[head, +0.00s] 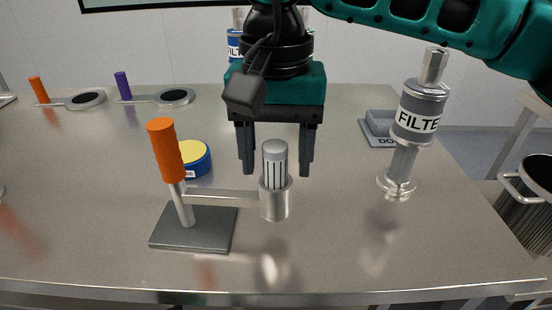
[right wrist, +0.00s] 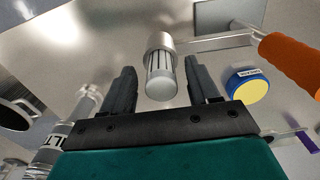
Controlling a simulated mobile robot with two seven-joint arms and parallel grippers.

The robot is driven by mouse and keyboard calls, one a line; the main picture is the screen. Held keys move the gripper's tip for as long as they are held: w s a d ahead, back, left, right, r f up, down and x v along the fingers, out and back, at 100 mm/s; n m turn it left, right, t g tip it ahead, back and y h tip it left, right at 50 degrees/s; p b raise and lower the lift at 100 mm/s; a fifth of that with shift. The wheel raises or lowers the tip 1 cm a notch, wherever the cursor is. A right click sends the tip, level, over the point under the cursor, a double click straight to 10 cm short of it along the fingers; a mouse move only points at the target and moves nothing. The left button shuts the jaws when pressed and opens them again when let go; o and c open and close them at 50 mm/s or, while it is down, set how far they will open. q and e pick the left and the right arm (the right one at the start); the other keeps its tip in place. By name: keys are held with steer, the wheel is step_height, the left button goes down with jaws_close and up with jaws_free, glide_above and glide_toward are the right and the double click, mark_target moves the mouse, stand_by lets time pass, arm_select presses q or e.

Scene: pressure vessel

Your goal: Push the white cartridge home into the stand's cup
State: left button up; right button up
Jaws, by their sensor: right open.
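The white cartridge (head: 275,165), ribbed with dark slots and a grey cap, stands upright in the stand's cup (head: 275,203), with much of its length showing above the rim. The stand has a dark base plate (head: 194,228) and an orange handle (head: 165,150). My right gripper (head: 276,172) is open, fingers down, just behind the cartridge in the head view. In the right wrist view, the cartridge (right wrist: 160,82) lies between the open fingers (right wrist: 160,80), with gaps on both sides and no contact visible. My left gripper is not in view.
A filter housing (head: 415,120) stands at the right, near a grey dock (head: 380,128). Two handled discs (head: 86,99) lie at the back left. The table's front is clear.

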arm_select(q)
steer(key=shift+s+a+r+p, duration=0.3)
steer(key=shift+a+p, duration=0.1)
steer(key=shift+p, duration=0.35)
arm_select(e)
step_height(320, 180, up, 11)
steer(key=shift+r, duration=0.2)
